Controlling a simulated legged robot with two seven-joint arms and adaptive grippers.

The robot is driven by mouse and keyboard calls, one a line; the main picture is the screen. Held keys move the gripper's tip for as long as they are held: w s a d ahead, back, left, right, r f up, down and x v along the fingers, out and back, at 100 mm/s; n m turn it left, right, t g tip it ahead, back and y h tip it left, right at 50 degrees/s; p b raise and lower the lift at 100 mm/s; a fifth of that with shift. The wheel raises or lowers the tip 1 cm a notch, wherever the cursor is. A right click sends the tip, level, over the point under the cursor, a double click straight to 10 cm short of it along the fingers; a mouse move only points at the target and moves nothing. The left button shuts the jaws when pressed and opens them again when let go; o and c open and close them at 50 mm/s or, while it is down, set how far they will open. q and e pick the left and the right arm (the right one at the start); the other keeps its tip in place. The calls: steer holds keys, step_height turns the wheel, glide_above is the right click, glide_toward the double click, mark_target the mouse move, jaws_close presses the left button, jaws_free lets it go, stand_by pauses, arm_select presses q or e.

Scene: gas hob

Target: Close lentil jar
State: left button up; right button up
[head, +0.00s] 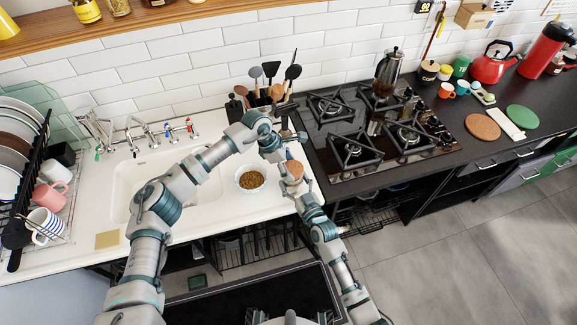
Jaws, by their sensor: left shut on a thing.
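A small tan-brown round piece (292,170), apparently the top or lid of the lentil jar, shows between my two grippers at the right end of the white counter. My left gripper (281,156) reaches over from the left and is shut on this piece. My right gripper (292,187) comes up from below, close against the piece's lower side; its fingers are too small and covered to read. The rest of the jar is hidden by the grippers, so I cannot tell how the lid sits on it.
A white bowl of brown bits (250,180) stands just left of the grippers. A utensil holder (262,100) is behind them. The gas hob (380,130) is to the right, the sink (150,180) and dish rack (45,200) to the left. The front counter between sink and bowl is fairly clear.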

arm_select(q)
steer(key=shift+f, duration=0.45)
steer(key=o, duration=0.8)
steer(key=shift+o, duration=0.2)
steer(key=v, duration=1.2)
steer(key=shift+s, duration=0.1)
arm_select(e)
steer(key=o, duration=1.7)
steer(key=shift+c, duration=0.2)
